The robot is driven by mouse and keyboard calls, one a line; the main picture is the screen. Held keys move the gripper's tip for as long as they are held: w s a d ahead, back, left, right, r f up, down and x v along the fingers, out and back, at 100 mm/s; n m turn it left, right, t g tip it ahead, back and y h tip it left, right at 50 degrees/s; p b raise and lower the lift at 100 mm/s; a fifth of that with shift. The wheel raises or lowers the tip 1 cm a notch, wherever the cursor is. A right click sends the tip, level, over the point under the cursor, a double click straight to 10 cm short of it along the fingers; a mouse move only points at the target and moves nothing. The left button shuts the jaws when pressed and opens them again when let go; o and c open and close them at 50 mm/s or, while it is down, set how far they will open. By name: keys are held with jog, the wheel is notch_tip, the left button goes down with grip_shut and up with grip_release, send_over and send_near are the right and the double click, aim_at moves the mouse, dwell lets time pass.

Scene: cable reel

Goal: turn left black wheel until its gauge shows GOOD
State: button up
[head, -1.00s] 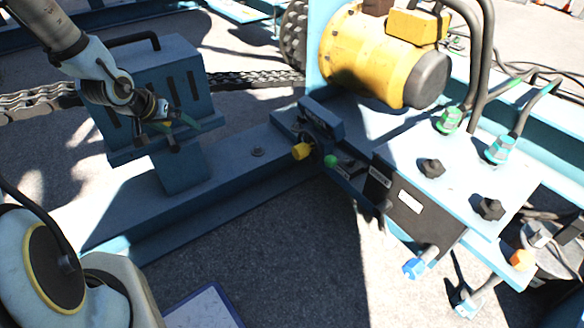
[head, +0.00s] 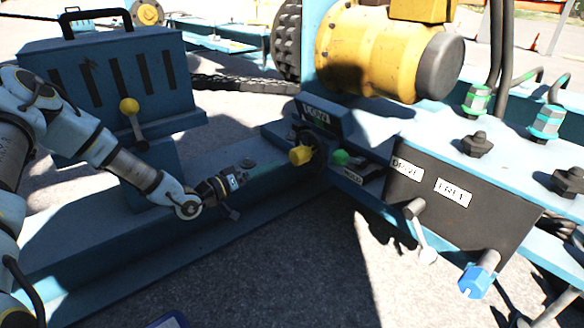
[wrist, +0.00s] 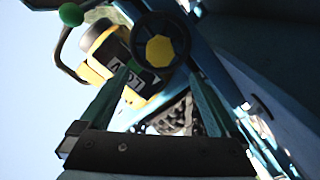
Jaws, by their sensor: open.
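A black wheel (head: 313,146) with a yellow hub (head: 301,155) is mounted on the blue frame near the middle of the head view. The gauge (head: 316,114) just above it reads LOW. In the wrist view, the black wheel (wrist: 160,42) is ahead of the fingers at the top, and the gauge (wrist: 127,84) shows partly behind a finger. My gripper (head: 250,164) is left of the wheel and apart from it, pointing toward it. The wrist view shows my gripper (wrist: 163,72) open, with nothing between its fingers.
A green ball knob (head: 340,157) sits close right of the wheel. A dark panel (head: 425,205) with DRIVE and FREE labels, a lever (head: 420,232) and a blue knob (head: 476,280) stands right. A slotted blue box (head: 110,80) with a yellow-knobbed lever (head: 130,107) stands left.

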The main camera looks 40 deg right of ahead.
aim_at(293, 158)
jog(key=d+b, duration=0.1)
jog(key=d, duration=0.2)
jog(key=d+b, duration=0.1)
jog(key=d, duration=0.2)
jog(key=d+b, duration=0.1)
jog(key=d, duration=0.2)
jog(key=shift+s+f+b, duration=0.1)
jog(key=shift+s+b, duration=0.2)
jog(key=shift+b, duration=0.1)
jog(key=shift+d, duration=0.85)
grip_shut()
